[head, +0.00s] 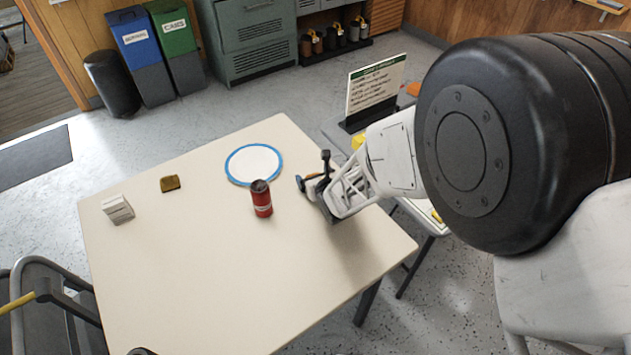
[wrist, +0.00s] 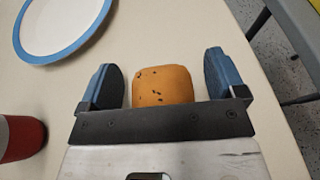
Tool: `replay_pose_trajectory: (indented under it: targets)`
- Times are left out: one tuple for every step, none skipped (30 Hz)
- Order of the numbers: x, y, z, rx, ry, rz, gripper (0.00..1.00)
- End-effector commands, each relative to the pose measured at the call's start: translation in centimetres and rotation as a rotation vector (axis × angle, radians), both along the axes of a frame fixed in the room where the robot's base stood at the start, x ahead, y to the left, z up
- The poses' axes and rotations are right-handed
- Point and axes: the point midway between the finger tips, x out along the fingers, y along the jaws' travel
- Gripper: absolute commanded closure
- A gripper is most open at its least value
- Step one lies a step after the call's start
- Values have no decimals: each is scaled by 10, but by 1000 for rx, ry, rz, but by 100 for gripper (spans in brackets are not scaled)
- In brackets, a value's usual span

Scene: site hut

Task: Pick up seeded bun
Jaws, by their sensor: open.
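The seeded bun (wrist: 163,86) is orange-brown with dark specks. In the wrist view it lies on the table between the two blue-tipped fingers of my gripper (wrist: 163,82), with a gap on each side. Its near edge is hidden behind the dark gripper bar. In the head view my gripper (head: 310,184) is low over the right part of the table, and a sliver of the bun (head: 313,176) shows beside the fingers, mostly hidden. My gripper is open and holds nothing.
A blue-rimmed white plate (head: 230,171) and a red can (head: 262,204) stand left of my gripper. A brown sponge-like piece (head: 170,183) and a white block (head: 118,209) lie further left. The table's (head: 220,275) front is clear. A sign (head: 376,88) stands behind, on another table.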

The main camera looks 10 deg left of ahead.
Motion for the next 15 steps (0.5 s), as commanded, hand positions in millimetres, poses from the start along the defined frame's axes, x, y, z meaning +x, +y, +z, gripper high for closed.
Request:
replay_pose_trajectory:
  targets:
    - [0, 0, 0, 0, 0, 0, 11]
    - [0, 0, 0, 0, 0, 0, 11]
    - [0, 0, 0, 0, 0, 0, 11]
    - [0, 0, 0, 0, 0, 0, 11]
    - [0, 0, 0, 0, 0, 0, 11]
    - [0, 0, 0, 0, 0, 0, 11]
    - [0, 0, 0, 0, 0, 0, 11]
    - [0, 0, 0, 0, 0, 0, 11]
    - [0, 0, 0, 0, 0, 0, 11]
    - [0, 0, 0, 0, 0, 0, 11]
    - [0, 0, 0, 0, 0, 0, 11]
    - [0, 0, 0, 0, 0, 0, 11]
    - [0, 0, 0, 0, 0, 0, 11]
    - [0, 0, 0, 0, 0, 0, 11]
    - [0, 0, 0, 0, 0, 0, 15]
